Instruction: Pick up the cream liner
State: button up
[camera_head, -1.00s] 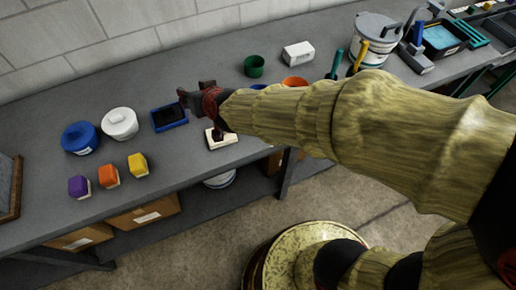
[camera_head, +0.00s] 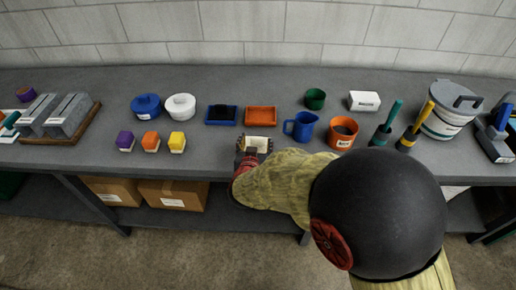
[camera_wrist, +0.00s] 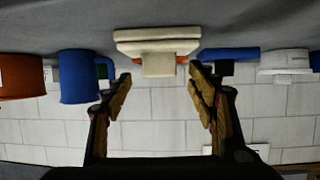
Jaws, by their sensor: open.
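The cream liner (camera_head: 259,143) sits near the front edge of the grey workbench, just in front of the orange tray. In the wrist view, which looks upside down, the cream liner (camera_wrist: 157,42) is at top centre, a stepped block with a narrower part facing me. My gripper (camera_head: 251,156) is at the bench's front edge, close to the liner and partly covering it in the head view. In the wrist view my gripper (camera_wrist: 160,88) is open, its fingers spread left and right of the liner's line. Nothing is between them.
Behind the liner are the orange tray (camera_head: 261,116) and blue tray (camera_head: 221,115). A blue mug (camera_head: 300,126) and an orange pot (camera_head: 343,132) stand to the right. A yellow block (camera_head: 177,142) is to the left. The bench immediately beside the liner is clear.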

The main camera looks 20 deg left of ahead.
aim_at(257, 139)
jog(key=b+x, duration=0.1)
jog(key=x, duration=0.2)
jog(key=shift+d+f, duration=0.1)
jog(key=shift+f, duration=0.1)
jog(key=shift+w, duration=0.35)
jog(key=c, duration=0.3)
jog(key=c, duration=1)
jog(key=shift+r, duration=0.1)
